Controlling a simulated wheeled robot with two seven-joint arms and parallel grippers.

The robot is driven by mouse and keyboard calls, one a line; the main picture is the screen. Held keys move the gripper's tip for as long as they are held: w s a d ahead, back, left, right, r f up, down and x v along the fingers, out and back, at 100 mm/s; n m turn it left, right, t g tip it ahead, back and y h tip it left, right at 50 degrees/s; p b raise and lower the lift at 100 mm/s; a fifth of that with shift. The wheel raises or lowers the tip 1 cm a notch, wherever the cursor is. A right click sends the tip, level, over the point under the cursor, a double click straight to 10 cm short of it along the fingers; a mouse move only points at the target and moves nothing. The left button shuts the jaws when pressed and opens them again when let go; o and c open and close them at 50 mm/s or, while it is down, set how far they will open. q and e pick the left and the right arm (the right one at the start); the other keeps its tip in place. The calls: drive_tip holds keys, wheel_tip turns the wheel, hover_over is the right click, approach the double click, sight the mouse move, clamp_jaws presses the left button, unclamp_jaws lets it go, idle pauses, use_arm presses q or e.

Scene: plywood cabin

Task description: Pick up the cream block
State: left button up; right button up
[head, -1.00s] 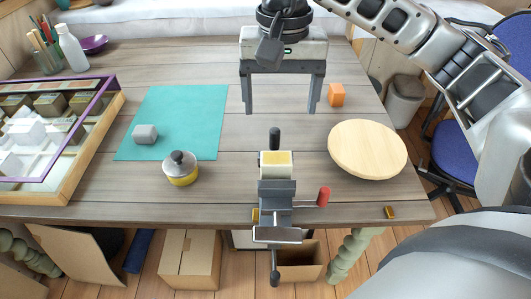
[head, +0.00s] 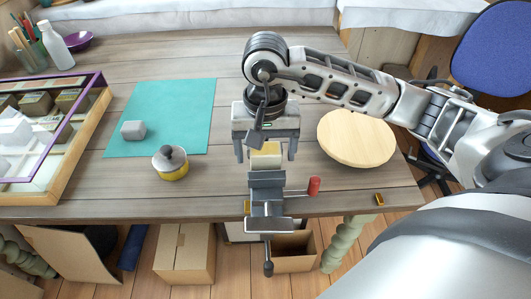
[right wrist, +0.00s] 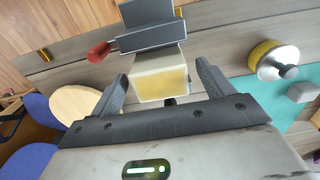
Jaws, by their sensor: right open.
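The cream block (head: 266,158) sits at the far end of the grey bench vise (head: 267,188) on the table's front edge. In the right wrist view the cream block (right wrist: 160,80) shows its yellowish face close to me, against the vise's dark jaw (right wrist: 150,36). I cannot tell how firmly the vise grips it. My right gripper (head: 265,157) is open and points down over the block. In the right wrist view its fingertips (right wrist: 160,78) stand on either side of the block, with a gap at each side. My left gripper is not in view.
The vise's red handle (head: 314,186) sticks out to the right. A round wooden board (head: 356,139) lies right of the gripper. A yellow pot with a dark knob (head: 171,165), a grey block (head: 133,130) on a teal mat (head: 180,100) and a divided case (head: 70,160) are left.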

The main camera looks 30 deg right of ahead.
drive_tip(key=shift+f, duration=0.15)
drive_tip(key=shift+c, duration=0.3)
drive_tip(key=c, duration=1)
